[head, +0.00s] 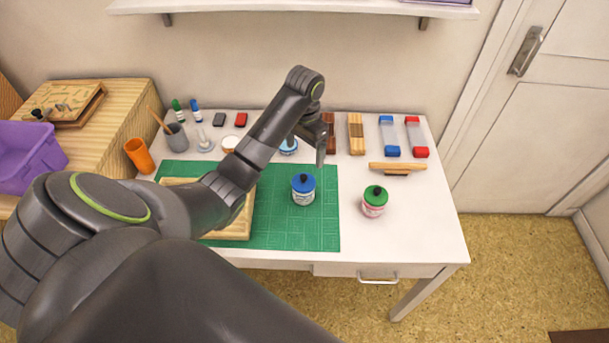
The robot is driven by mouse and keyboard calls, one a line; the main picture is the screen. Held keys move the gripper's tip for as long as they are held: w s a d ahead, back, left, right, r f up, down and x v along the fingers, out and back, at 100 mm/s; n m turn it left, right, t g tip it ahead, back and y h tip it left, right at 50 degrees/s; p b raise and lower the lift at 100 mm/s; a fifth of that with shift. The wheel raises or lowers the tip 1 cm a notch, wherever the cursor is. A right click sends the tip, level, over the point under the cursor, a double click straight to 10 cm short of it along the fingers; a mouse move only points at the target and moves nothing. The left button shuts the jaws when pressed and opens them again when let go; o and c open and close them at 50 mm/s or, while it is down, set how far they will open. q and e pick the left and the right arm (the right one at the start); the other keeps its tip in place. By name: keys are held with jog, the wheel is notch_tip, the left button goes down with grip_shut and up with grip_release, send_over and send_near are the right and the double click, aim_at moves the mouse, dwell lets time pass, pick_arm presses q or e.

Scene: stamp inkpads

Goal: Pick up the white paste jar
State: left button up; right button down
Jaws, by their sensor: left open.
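My left arm reaches over the table from the left. Its open gripper (322,148) points down, just behind and above a white-bodied jar with a blue lid and black knob (303,190). That jar stands upright on the green cutting mat (322,232), apart from the gripper. A similar white-bodied jar with a green lid and pinkish label (374,203) stands on bare table to the right of the mat. A low white-topped pot with an orange side (229,144) stands at the back left. I cannot tell which is the paste jar. My right gripper is not in view.
A wooden tray (243,224) lies on the mat, partly behind my arm. A light-blue round item (288,148) is partly hidden by the gripper. Blue (389,136) and red (416,137) boxes stand at the back right. The front right of the table is clear.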

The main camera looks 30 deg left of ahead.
aim_at(304, 183)
pick_arm(q)
notch_tip(304, 183, down, 3)
jog(key=shift+w+r+b, duration=0.1)
jog(key=shift+b, duration=0.85)
notch_tip(304, 183, down, 4)
jog(key=b, duration=0.4)
notch_tip(304, 183, down, 3)
jog(key=b, duration=0.2)
jog(key=shift+b, duration=0.3)
jog(key=shift+f+b, duration=0.35)
jog(key=shift+b, duration=0.05)
jog(key=shift+f, duration=0.35)
jog(key=f, duration=0.1)
jog(key=s+f, duration=0.1)
jog(key=f, duration=0.1)
jog(key=shift+d+f+b, duration=0.15)
jog(key=shift+b, duration=0.2)
jog(key=shift+f, duration=0.5)
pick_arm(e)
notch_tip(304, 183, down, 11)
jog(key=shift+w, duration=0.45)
pick_arm(q)
jog(key=shift+c, duration=0.2)
